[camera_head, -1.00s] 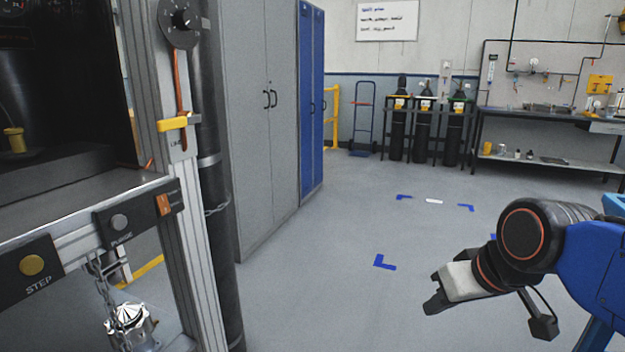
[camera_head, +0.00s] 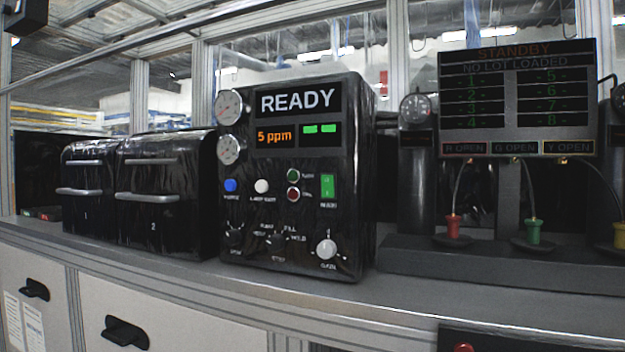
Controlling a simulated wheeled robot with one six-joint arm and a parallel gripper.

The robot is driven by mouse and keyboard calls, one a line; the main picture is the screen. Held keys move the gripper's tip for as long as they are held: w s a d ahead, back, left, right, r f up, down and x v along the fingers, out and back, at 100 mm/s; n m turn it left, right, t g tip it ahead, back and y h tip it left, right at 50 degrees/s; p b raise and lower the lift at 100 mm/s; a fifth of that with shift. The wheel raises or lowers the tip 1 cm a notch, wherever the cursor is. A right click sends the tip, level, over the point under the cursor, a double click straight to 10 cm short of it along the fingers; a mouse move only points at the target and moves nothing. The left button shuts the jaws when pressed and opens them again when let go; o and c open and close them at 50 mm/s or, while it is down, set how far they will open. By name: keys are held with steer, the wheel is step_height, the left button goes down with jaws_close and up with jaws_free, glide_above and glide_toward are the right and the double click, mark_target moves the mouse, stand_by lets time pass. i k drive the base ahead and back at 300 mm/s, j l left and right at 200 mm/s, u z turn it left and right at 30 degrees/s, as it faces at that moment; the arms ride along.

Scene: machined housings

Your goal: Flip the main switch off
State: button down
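A black control unit (camera_head: 297,120) stands on the grey bench in the middle of the head view. Its display (camera_head: 298,101) reads READY, with 5 ppm in orange and two green bars below. A green rocker switch (camera_head: 327,187) sits at the right of its front panel, with a small blurred label under it. I cannot clearly read whether that label says main, or which way the rocker is tipped. My gripper is out of view, and nothing covers the switch.
Blue, white, green and red buttons and several knobs share the panel. Two black handled chambers (camera_head: 150,195) stand to the left. A STANDBY screen (camera_head: 517,98) and coloured connectors stand to the right. The bench edge (camera_head: 480,318) runs across the front, above drawers.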

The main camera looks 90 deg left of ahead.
mark_target(327, 181)
steer(key=j+u, duration=0.1)
steer(key=u, duration=0.4)
steer(key=j+u, duration=0.1)
steer(key=u, duration=0.9)
steer(key=k+l+u, duration=0.1)
steer(key=u, duration=1.25)
